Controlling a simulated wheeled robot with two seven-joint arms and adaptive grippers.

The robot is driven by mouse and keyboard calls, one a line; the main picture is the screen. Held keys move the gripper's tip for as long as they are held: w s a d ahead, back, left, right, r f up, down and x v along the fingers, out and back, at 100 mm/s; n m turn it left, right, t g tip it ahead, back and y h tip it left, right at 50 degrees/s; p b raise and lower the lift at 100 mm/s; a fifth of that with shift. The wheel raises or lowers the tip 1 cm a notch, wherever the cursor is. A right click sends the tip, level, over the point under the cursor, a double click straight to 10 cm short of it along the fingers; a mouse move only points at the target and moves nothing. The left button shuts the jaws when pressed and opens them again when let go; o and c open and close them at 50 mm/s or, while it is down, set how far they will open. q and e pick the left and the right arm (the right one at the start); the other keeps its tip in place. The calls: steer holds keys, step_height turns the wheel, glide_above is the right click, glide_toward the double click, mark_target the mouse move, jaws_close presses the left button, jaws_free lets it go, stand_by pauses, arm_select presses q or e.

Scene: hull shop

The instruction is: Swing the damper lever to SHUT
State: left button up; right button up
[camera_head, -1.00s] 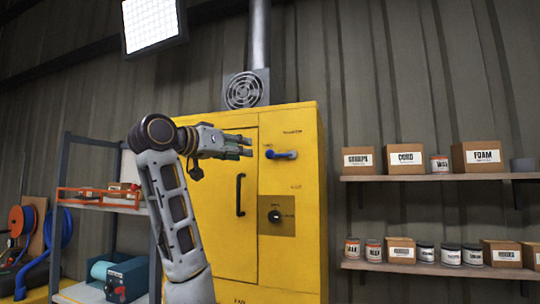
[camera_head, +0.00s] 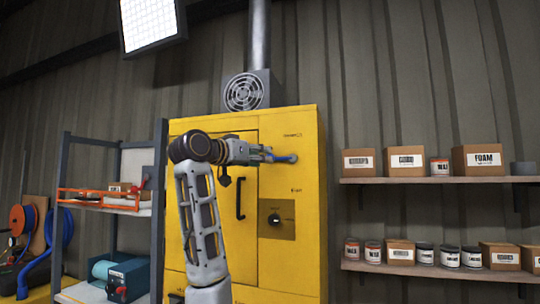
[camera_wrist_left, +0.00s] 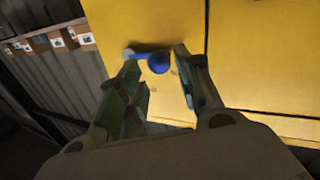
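The damper lever (camera_head: 284,158) is a blue handle on the upper right front of the yellow cabinet (camera_head: 306,230). It lies about level, its free end to the right. Small labels sit above and below it, too blurred to read. My left gripper (camera_head: 262,153) is at the lever's left end and hides its pivot. In the left wrist view the gripper (camera_wrist_left: 155,63) is open, with the lever's blue round end (camera_wrist_left: 159,63) showing between the fingertips. I cannot tell whether the fingers touch it. My right gripper is not in view.
The cabinet has a black door handle (camera_head: 240,197) and a black knob (camera_head: 274,218) below the lever. A vent fan (camera_head: 244,92) and pipe stand on top. Wall shelves (camera_head: 440,180) with boxes and cans are at the right, a grey rack (camera_head: 160,200) at the left.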

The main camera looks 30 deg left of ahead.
mark_target(281, 158)
arm_select(q)
steer(key=shift+w+d+p, duration=0.2)
steer(key=shift+w+p, duration=0.25)
steer(key=shift+w, duration=0.9)
steer(key=shift+w+d+p, duration=0.15)
steer(key=shift+w+p, duration=0.25)
steer(key=shift+w, duration=0.95)
jaws_close()
